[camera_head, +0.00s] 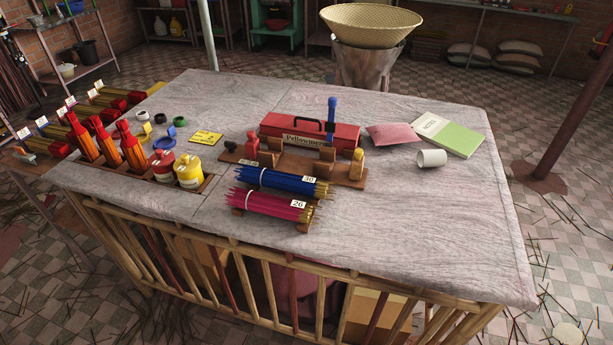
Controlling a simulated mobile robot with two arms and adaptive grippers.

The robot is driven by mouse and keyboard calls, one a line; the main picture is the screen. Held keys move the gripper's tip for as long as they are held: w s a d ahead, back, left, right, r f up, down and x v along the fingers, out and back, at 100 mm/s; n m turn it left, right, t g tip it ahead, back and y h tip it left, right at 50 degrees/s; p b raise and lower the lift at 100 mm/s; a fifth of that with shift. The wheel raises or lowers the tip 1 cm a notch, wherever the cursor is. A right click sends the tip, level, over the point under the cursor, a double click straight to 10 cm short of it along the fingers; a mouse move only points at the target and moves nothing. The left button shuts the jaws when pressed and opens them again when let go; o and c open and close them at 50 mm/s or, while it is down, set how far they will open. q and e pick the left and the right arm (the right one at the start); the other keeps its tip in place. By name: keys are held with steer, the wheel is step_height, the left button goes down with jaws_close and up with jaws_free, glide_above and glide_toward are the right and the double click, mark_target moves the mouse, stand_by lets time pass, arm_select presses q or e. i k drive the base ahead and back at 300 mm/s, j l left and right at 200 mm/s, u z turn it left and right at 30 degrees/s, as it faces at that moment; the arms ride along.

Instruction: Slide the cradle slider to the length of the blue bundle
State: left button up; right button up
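The blue bundle (275,180) of sticks lies near the middle of the table, tied with a white band, with golden ends to the right and a tag reading 30. Directly behind it is a wooden cradle board (345,178) with upright notched blocks, one at the left (268,159) and one further right (325,161). A red knob-shaped piece (252,146) stands at the board's left end and a yellow one (357,164) at its right end. I cannot tell which part is the slider. The cradle looks empty. Neither of my grippers shows.
A pink bundle (268,204) tagged 26 lies in front. A red toolbox (310,128) stands behind the cradle, with a blue upright piece (331,112). Right are a pink pouch (389,136), white cup (431,158) and green-white book (448,134). The table's front right (430,235) is clear.

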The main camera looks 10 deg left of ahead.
mark_target(252, 146)
steer(key=i+j+u, duration=0.15)
steer(key=j, duration=0.25)
steer(key=i+j+u, duration=0.15)
steer(key=j, duration=0.25)
steer(key=i+j+u, duration=0.15)
steer(key=j, duration=0.25)
